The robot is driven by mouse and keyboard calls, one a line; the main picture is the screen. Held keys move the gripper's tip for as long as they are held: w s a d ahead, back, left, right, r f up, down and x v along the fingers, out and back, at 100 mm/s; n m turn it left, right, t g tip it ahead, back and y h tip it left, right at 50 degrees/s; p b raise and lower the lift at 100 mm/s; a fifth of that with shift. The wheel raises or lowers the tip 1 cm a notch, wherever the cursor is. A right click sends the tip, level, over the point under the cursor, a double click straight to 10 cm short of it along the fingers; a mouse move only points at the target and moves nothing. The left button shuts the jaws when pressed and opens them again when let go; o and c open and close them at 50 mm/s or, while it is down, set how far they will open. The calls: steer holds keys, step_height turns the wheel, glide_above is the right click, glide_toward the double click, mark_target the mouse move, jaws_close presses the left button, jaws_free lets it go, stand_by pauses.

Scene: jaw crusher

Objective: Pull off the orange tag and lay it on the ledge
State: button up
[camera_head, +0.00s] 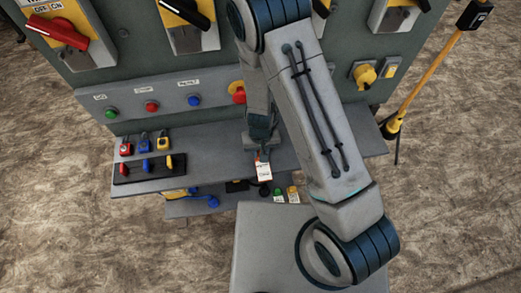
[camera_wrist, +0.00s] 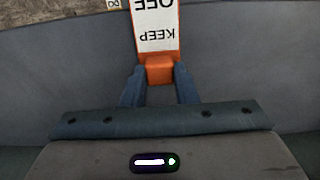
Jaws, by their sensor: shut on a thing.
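The orange tag (camera_wrist: 157,35) has a white face with black letters reading KEEP OFF, upside down in the wrist view. My gripper (camera_wrist: 159,80) is shut on its orange end, with one finger on each side. In the head view the tag (camera_head: 264,172) hangs below my gripper (camera_head: 262,149), in front of the ledge's front edge. The ledge (camera_head: 215,158) is a grey shelf below the button panel. I cannot tell whether the tag touches the ledge.
Several small padlocks (camera_head: 144,144) and a black rack (camera_head: 149,167) with coloured handles occupy the ledge's left part. A lower shelf (camera_head: 230,204) holds more items. The ledge looks clear between rack and gripper. A yellow pole (camera_head: 428,83) stands at right.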

steer(key=shift+f+b, duration=0.3)
steer(key=shift+f, duration=0.1)
steer(key=o, duration=1)
step_height(320, 180, up, 14)
steer(key=shift+f+p, duration=0.1)
steer(key=shift+p, duration=0.4)
